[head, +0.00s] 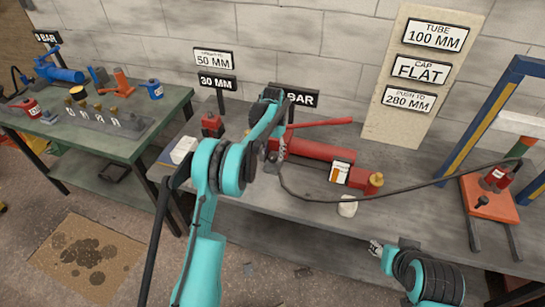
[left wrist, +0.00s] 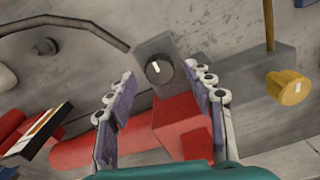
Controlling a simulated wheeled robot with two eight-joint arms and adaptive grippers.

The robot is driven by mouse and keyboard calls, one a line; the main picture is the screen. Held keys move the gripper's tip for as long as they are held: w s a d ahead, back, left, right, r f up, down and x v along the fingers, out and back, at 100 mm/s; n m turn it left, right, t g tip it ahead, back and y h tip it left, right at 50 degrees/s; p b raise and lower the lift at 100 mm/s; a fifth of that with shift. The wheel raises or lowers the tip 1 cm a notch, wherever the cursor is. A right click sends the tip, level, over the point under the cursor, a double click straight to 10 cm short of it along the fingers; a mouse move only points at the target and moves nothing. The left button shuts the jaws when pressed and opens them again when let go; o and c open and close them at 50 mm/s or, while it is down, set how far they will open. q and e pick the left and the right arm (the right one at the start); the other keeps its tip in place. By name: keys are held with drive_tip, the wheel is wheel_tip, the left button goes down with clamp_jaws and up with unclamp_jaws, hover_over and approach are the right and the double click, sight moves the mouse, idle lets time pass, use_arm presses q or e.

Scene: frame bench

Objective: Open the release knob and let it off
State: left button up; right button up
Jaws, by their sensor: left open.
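The release knob (left wrist: 158,69), round and black with a white mark, sits on a grey block (left wrist: 154,48) at the end of the red hand pump (head: 320,149). In the head view the knob is hidden behind my left arm. My left gripper (head: 272,150) is over the pump's left end. In the left wrist view my left gripper (left wrist: 163,92) is open, one finger on each side of the block, with the knob a little beyond the fingertips. No contact shows. My right gripper (head: 375,247) is low at the bench's front edge, small and apart from the pump; its opening is unclear.
The pump's red handle (head: 322,123) reaches right above its body. A black hose (head: 430,182) runs across the bench to the orange-based press (head: 490,198). A white piece (head: 347,207) stands in front. A sign board (head: 415,75) stands behind.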

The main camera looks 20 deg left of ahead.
use_arm(q)
drive_tip(key=shift+f, duration=0.85)
drive_tip(key=c, duration=1.2)
drive_tip(key=shift+o, duration=0.2)
